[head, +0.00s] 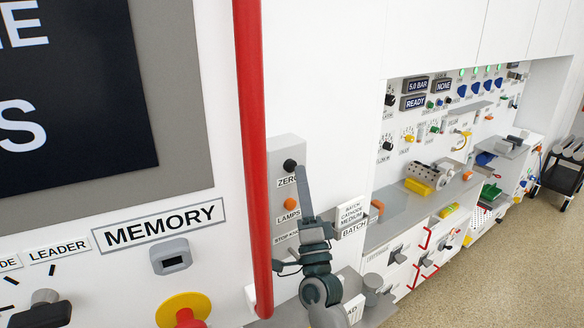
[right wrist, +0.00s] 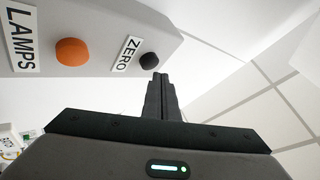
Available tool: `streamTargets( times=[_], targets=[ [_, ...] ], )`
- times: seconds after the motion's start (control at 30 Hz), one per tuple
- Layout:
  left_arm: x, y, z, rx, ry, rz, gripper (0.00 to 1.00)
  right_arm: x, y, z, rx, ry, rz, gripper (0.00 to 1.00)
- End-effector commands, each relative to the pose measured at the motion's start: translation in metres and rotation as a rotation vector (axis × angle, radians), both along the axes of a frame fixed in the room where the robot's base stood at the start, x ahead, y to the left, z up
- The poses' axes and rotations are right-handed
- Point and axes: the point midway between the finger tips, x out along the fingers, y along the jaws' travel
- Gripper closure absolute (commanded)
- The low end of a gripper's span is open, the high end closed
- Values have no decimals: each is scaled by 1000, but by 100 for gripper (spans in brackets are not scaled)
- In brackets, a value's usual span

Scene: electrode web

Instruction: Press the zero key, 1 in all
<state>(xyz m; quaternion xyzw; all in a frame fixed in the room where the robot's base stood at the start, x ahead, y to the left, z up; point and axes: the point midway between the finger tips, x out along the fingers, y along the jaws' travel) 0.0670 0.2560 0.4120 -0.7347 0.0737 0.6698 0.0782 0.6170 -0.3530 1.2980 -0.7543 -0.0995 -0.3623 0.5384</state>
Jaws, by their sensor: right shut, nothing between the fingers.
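The zero key is a round black button (head: 290,165) at the top of a grey panel, above the label ZERO. It also shows in the right wrist view (right wrist: 149,61), beside its ZERO label. My right gripper (head: 299,171) is shut and empty, its fingertips close to the black key. In the right wrist view the closed fingers (right wrist: 159,76) end just beside and below the key. I cannot tell whether they touch it. My left gripper is not in view.
An orange LAMPS button (head: 290,203) sits below the zero key on the same grey panel (head: 279,230). A vertical red bar (head: 252,150) stands left of the panel. A yellow-and-red knob (head: 184,311) is at lower left. A workbench with coloured parts lies to the right.

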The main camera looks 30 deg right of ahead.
Motion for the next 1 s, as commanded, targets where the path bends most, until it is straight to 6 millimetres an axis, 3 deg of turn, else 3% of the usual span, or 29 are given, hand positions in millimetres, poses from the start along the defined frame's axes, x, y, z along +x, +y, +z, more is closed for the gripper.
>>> streamTargets(
  times=[1.0],
  targets=[
    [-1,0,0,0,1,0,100,9,1,0,0,0,0,100]
  ],
)
